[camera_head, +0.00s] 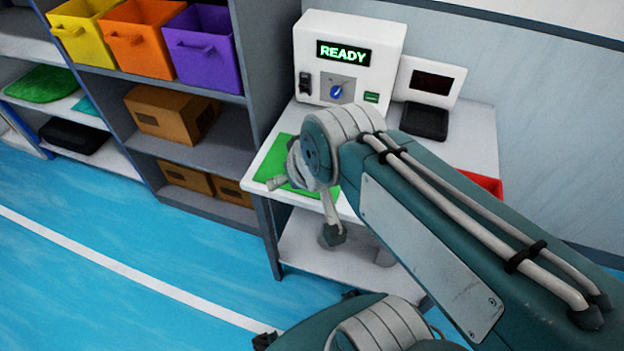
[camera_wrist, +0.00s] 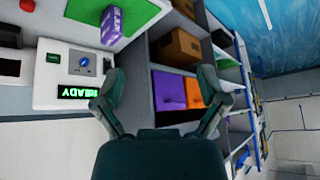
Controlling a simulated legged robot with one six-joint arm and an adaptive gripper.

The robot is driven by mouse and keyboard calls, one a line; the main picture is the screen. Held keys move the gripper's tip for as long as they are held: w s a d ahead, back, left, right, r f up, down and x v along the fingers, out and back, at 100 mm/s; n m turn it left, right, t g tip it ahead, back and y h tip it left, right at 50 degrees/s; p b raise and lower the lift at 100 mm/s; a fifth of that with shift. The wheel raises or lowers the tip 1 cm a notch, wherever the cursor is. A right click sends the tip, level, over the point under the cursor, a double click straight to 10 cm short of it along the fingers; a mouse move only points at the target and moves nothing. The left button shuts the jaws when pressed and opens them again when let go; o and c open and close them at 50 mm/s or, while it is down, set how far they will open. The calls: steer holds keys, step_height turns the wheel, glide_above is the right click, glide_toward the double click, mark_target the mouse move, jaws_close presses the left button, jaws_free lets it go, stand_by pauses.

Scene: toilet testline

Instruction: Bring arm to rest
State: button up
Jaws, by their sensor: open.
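My gripper (camera_wrist: 157,82) shows in the wrist view with its two fingers spread wide apart and nothing between them. In the head view my arm (camera_head: 430,220) reaches from the lower right up to a joint in front of the white table (camera_head: 465,140). Its far end is partly hidden behind that joint, so the fingers are not clear there. A purple box with lettering (camera_wrist: 118,25) lies on the green mat (camera_wrist: 85,10) in the wrist view. The white testing device (camera_head: 348,58) stands on the table with READY lit in green; it also shows in the wrist view (camera_wrist: 75,72).
A grey shelf (camera_head: 235,140) stands left of the table, with yellow (camera_head: 80,38), orange (camera_head: 138,40) and purple (camera_head: 203,50) bins and brown boxes (camera_head: 168,114). A small device (camera_head: 428,98) and a red area (camera_head: 484,184) are on the table. The blue floor (camera_head: 110,245) at left is clear.

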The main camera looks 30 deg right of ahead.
steer(key=shift+s+d+r+g+h, duration=0.15)
steer(key=shift+s+d, duration=0.15)
steer(key=shift+s, duration=0.2)
steer(key=shift+s+d+f+g+h, duration=0.1)
steer(key=shift+s+d, duration=0.15)
steer(key=shift+s, duration=0.25)
steer(key=shift+s+d+r+g+h, duration=0.15)
steer(key=shift+s+d, duration=0.15)
steer(key=shift+s, duration=0.2)
